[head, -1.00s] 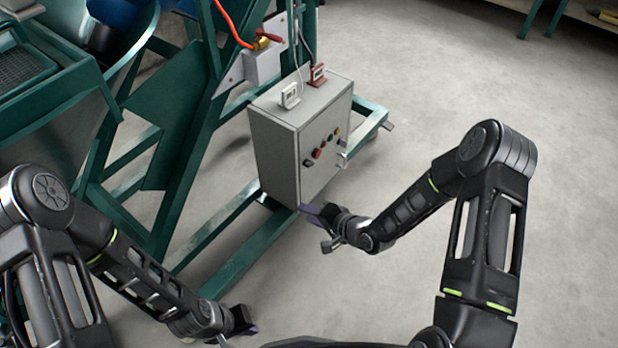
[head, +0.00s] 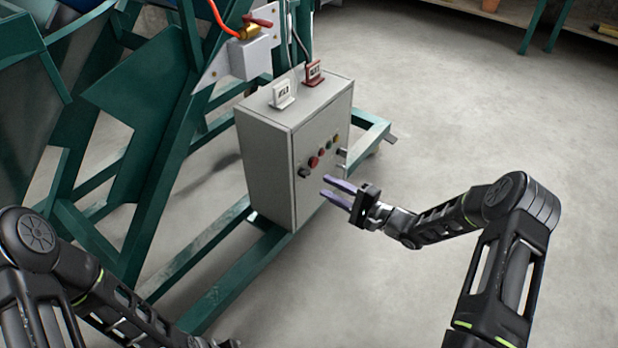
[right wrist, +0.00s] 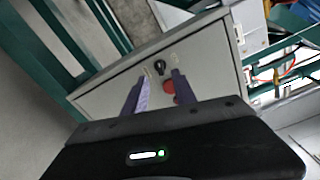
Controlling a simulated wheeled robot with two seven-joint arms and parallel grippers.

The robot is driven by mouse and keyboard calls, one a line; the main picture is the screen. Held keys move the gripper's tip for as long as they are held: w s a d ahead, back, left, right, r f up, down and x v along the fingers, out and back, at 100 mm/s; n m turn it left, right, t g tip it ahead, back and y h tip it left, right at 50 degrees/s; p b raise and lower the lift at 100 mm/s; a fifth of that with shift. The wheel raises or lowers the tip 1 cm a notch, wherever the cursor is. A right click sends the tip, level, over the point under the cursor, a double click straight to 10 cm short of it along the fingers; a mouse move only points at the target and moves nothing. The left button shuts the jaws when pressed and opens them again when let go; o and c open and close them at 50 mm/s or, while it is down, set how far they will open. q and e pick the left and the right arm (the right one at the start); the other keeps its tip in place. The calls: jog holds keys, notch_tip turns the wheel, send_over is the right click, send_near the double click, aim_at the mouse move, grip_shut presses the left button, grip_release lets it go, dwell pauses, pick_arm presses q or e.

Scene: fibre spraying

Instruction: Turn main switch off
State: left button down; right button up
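The grey control box (head: 268,180) stands on the green frame. A black knob (head: 304,172), which looks like the main switch, is low on its front panel, beside a red button (head: 313,161). My right gripper (head: 325,187) is open and empty, its two purple-grey fingers pointing at the panel near the knob, apparently short of it. In the right wrist view the black knob (right wrist: 160,66) and the red button (right wrist: 169,86) show between the open fingers. Only a dark bit of my left gripper (head: 229,342) shows at the bottom edge; its fingers are hidden.
More small coloured buttons (head: 328,144) sit along the panel. A white timer (head: 283,94) and a red timer (head: 313,72) stand on the box. A red-handled valve (head: 258,22) is above. Green beams (head: 205,245) run left and below; the floor (head: 450,90) right is clear.

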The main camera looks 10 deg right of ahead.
aim_at(307, 176)
jog(key=b+x, duration=0.2)
jog(key=x, duration=0.5)
jog(key=shift+w+a, duration=0.15)
jog(key=shift+w, duration=0.05)
jog(key=shift+c, duration=0.4)
grip_shut()
